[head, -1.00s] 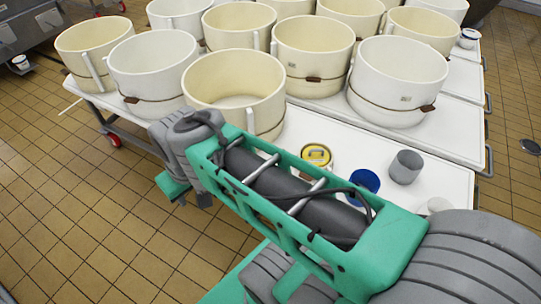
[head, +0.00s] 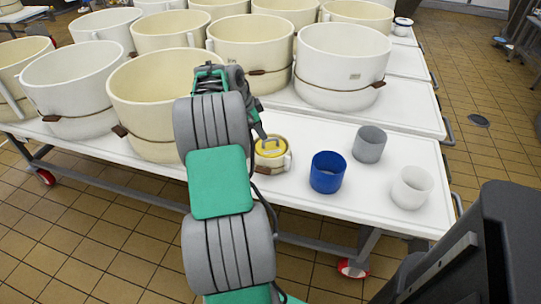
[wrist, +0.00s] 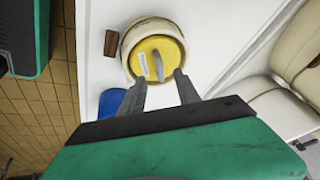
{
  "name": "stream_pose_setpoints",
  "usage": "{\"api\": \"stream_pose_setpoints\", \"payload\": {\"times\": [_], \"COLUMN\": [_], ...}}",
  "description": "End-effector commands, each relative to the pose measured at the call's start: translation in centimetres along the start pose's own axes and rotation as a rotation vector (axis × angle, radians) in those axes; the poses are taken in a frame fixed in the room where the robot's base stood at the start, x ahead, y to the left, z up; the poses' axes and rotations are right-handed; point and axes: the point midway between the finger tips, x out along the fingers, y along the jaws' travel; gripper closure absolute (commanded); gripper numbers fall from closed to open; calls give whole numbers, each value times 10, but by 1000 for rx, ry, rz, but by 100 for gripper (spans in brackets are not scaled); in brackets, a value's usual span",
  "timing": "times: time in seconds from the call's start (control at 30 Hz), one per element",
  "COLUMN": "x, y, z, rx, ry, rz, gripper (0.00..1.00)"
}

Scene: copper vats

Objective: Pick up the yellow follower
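The yellow follower (head: 269,146) is a round disc with a raised grip bar. It sits in the top of a small cream mould (head: 279,165) on the white table. In the wrist view the follower (wrist: 170,48) shows from above, with a white label on its left part and a grey bar across it. My gripper (wrist: 160,78) is open, its two fingers apart and empty, over the near edge of the follower. I cannot tell how high the fingertips are above it. In the head view my arm partly hides the gripper.
A blue cup (head: 327,172), a grey cup (head: 369,144) and a white cup (head: 411,187) stand right of the small mould. Several large cream moulds (head: 343,68) crowd the table behind and left. The table's front edge (head: 330,210) is close.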

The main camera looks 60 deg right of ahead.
Motion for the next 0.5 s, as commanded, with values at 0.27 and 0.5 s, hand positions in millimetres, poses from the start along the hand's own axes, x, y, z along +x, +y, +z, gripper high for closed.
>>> {"api": "stream_pose_setpoints", "payload": {"times": [0.27, 0.5], "x": [40, 64], "y": [2, 0], "z": [6, 5], "rx": [-6, -7], "ry": [-2, -1], "rz": [2, -4], "gripper": [61, 61]}}
